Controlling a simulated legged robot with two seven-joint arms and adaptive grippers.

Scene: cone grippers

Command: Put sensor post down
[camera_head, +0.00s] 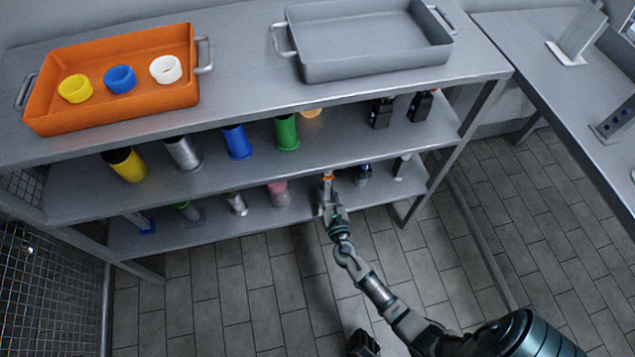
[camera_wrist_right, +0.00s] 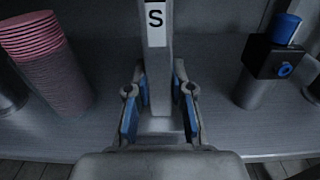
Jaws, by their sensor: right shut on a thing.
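The sensor post is a grey upright post (camera_wrist_right: 158,75) with a white label marked "S" in the right wrist view. My right gripper (camera_wrist_right: 158,108) is shut on it low down, with a blue-padded finger on each side. A pale foot shows under the post, over the lower shelf; I cannot tell whether it touches the shelf. In the head view my right gripper (camera_head: 327,197) reaches in at the front edge of the lower shelf (camera_head: 225,226), and the post is mostly hidden there. My left gripper is not in view.
A pink ribbed stack (camera_wrist_right: 48,60) stands left of the post, and a black-and-blue device (camera_wrist_right: 272,58) stands right. An orange tray (camera_head: 115,112) with three cups and an empty grey tray (camera_head: 375,68) sit on top.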

